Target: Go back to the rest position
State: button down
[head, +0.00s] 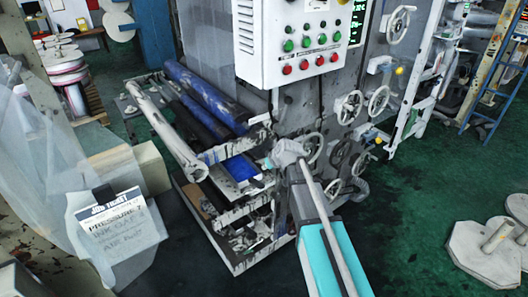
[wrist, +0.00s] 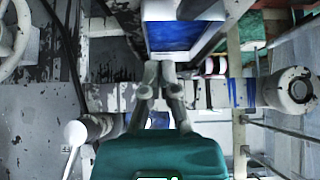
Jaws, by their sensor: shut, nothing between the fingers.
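My gripper (wrist: 158,72) points at the printing machine in the wrist view, its two grey fingers together with nothing between them. In the head view my gripper (head: 268,163) is at the end of my outstretched teal and grey arm, in front of the machine's lower left part. A tray with blue ink (head: 240,168) lies just left of the gripper there. The blue tray also shows above the fingertips in the wrist view (wrist: 172,38). I cannot tell whether the fingers touch any part of the machine.
A control panel (head: 300,40) with green and red buttons hangs above the arm. Rollers (head: 205,92) stick out at the left, and handwheels (head: 349,107) line the machine's right side. A job ticket (head: 120,222) is at lower left. Green floor (head: 415,190) is open at right, before a blue ladder (head: 492,95).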

jog(key=s+d+f+m+g+h, duration=0.1)
jog(key=s+d, duration=0.3)
jog(key=s, duration=0.4)
jog(key=s+d+f+m+g+h, duration=0.1)
jog(key=s+d+m+g+h, duration=0.1)
jog(key=s, duration=0.6)
jog(key=s+d+f+m+g+h, duration=0.1)
jog(key=s+d+f+m+g, duration=0.1)
jog(key=s+d, duration=0.5)
jog(key=shift+s+m+g, duration=0.7)
jog(key=shift+s+m, duration=0.1)
jog(key=shift+m, duration=0.1)
jog(key=c, duration=1.3)
grip_release()
jog(key=shift+c, duration=0.2)
jog(key=o, duration=0.6)
jog(key=shift+o, duration=0.7)
jog(key=shift+a, duration=0.1)
